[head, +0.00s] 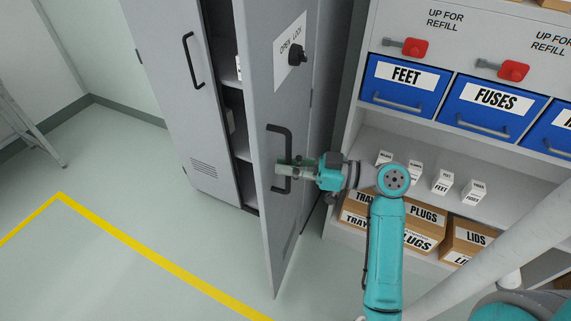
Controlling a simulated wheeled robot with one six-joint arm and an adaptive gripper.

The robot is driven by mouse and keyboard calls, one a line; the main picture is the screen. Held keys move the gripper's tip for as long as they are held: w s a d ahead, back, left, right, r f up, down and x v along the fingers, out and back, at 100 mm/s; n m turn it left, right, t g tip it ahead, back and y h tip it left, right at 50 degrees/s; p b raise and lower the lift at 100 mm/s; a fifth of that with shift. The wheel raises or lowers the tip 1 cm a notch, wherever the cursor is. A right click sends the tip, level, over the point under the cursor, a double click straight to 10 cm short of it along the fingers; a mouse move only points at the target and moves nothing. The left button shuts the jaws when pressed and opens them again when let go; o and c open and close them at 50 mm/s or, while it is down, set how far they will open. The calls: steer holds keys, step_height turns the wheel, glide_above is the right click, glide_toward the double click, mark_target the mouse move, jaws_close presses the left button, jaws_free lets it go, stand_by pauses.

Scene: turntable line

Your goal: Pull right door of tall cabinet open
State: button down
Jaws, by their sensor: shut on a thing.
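The tall grey cabinet (178,92) stands at the upper middle of the head view. Its right door (262,110) is swung partly open toward me, and dark shelves show in the gap. The door carries a black handle (277,130), a dark lock knob and an "OPEN LOCK" label. My gripper (282,169) is shut on the handle's lower part, reaching in from the right. Its fingertips partly hide the handle. The left door (165,60), with its own black handle, is closed.
A grey shelf unit (354,125) with blue bins (400,84), small white boxes and brown cartons (465,238) stands close on the right. A yellow floor line (130,242) crosses the open floor at left. A ladder-like frame (28,125) stands at far left.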

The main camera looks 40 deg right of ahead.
steer(key=shift+f, duration=0.1)
steer(key=c, duration=1.2)
jaws_free()
steer(key=shift+d, duration=0.1)
steer(key=shift+v, duration=3.65)
